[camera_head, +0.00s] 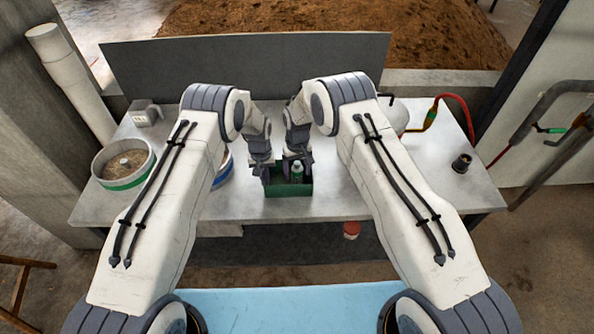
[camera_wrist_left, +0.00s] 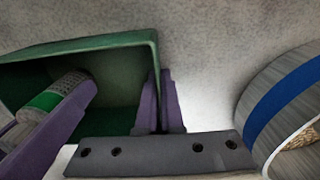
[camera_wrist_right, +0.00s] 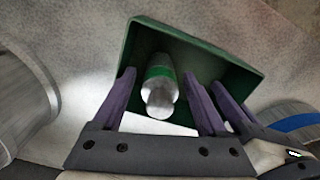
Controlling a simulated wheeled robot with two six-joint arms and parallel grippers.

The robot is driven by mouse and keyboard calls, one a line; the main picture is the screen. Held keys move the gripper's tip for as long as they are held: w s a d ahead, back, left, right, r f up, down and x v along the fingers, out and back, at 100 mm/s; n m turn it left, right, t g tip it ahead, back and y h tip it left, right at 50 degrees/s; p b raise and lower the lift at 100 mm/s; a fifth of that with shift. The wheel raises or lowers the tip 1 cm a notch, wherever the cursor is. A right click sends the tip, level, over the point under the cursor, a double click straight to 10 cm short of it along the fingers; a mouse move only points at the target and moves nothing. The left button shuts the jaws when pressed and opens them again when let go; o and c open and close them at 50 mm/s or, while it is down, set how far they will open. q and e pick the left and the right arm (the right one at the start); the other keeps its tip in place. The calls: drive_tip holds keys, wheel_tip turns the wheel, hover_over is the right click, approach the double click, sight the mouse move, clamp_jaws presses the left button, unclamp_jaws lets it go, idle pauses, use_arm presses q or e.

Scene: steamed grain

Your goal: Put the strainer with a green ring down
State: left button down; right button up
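The strainer with a green ring (camera_head: 297,172) is a small silver, mesh-sided cylinder inside a dark green open box (camera_head: 288,190) on the table. It also shows in the left wrist view (camera_wrist_left: 44,101) and the right wrist view (camera_wrist_right: 160,78). My right gripper (camera_wrist_right: 159,75) is over the box, with its fingers apart on either side of the strainer and a gap at each side. My left gripper (camera_wrist_left: 161,80) is at the box's left wall, its two fingers close together on that wall.
A green-ringed pot (camera_head: 126,180) with grain stands at the left. A blue-ringed pot (camera_head: 224,172) is beside my left arm. A grey metal vessel (camera_wrist_right: 22,95) is on the right. A small dark cup (camera_head: 461,163) stands farther right. Bare table lies in front of the box.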

wheel_tip(320, 180, up, 12)
drive_tip(key=shift+r, duration=0.2)
idle(0.4)
idle(0.5)
use_arm(q)
drive_tip(key=c, duration=1)
unclamp_jaws()
